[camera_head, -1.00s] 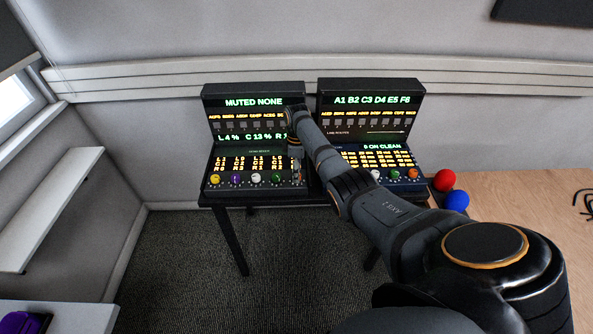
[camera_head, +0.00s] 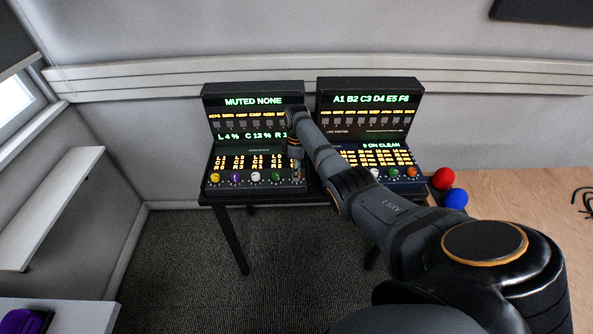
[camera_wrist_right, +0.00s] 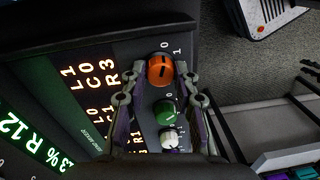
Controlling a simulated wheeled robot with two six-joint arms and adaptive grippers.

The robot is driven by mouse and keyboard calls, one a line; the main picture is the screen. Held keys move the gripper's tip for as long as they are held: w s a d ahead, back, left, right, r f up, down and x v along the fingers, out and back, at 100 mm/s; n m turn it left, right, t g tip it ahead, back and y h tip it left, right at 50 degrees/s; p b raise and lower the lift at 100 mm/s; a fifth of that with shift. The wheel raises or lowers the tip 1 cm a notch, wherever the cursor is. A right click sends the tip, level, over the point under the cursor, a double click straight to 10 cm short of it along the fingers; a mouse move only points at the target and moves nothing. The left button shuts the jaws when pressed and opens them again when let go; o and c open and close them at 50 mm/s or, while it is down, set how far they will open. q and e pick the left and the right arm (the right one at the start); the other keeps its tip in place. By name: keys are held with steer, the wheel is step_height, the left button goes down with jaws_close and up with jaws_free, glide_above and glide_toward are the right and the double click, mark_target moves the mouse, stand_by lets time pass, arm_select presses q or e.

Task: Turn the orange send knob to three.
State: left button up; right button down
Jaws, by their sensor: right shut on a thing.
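The orange send knob (camera_wrist_right: 160,70) shows in the right wrist view, with a dark pointer line on its face. It sits at the end of the knob row on the left panel (camera_head: 228,185); in the head view my arm hides it. My right gripper (camera_head: 297,176) reaches down to that right end of the row. In the wrist view its two fingertips (camera_wrist_right: 160,67) are on either side of the orange knob, shut on it. Small scale digits show around the knob, and lit L, C and R readouts stand beside it. My left gripper is out of view.
Green (camera_wrist_right: 165,112) and white (camera_wrist_right: 170,140) knobs sit close by in the same row. A second panel (camera_head: 368,95) stands to the right with its own orange knob (camera_head: 412,172). Red (camera_head: 443,179) and blue (camera_head: 456,200) balls lie near the wooden table (camera_head: 530,215).

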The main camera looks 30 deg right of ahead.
steer(key=shift+r+m+p, duration=0.15)
steer(key=shift+m+p, duration=0.15)
steer(key=shift+m, duration=0.2)
steer(key=shift+m+p, duration=0.45)
steer(key=shift+m, duration=0.25)
steer(key=m+p, duration=0.1)
steer(key=m, duration=0.2)
steer(key=shift+m+p, duration=0.3)
steer(key=shift+p, duration=0.05)
steer(key=m+p, duration=0.2)
steer(key=m, duration=0.2)
steer(key=shift+m, duration=0.3)
steer(key=m+p, duration=0.2)
steer(key=m, duration=0.3)
steer(key=shift+t, duration=0.4)
arm_select(q)
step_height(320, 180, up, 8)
steer(key=p, duration=0.1)
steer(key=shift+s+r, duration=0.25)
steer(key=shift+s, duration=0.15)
arm_select(e)
steer(key=m, duration=0.5)
steer(key=shift+m, duration=0.4)
